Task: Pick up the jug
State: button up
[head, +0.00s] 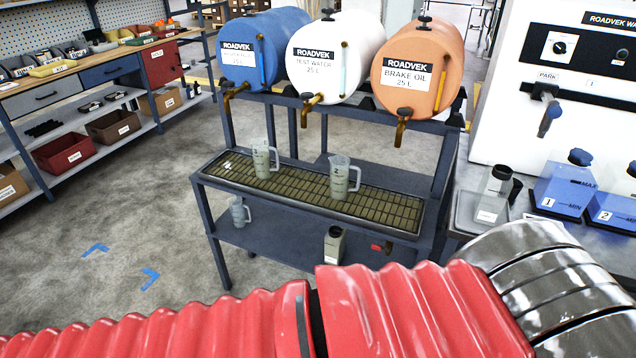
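A clear jug marked 2 (340,178) stands upright on the slotted drip tray (375,211) of the dark trolley, under the white and orange barrels. A second clear jug (262,160) stands to its left on the same tray. A third, smaller-looking jug (238,211) is on the lower shelf at the left. The view does not settle which jug is meant. My red-sleeved arm crosses the front of the picture. My gripper is not in view.
Blue, white (335,58) and orange (420,68) barrels with taps hang above the tray. A grey container (494,194) and blue tanks (563,190) stand at right. A workbench (70,85) is at left.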

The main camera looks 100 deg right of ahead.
aim_at(345, 179)
jog(key=i, duration=0.9)
jog(key=z, duration=3.5)
jog(key=i, duration=0.45)
jog(key=u, duration=0.05)
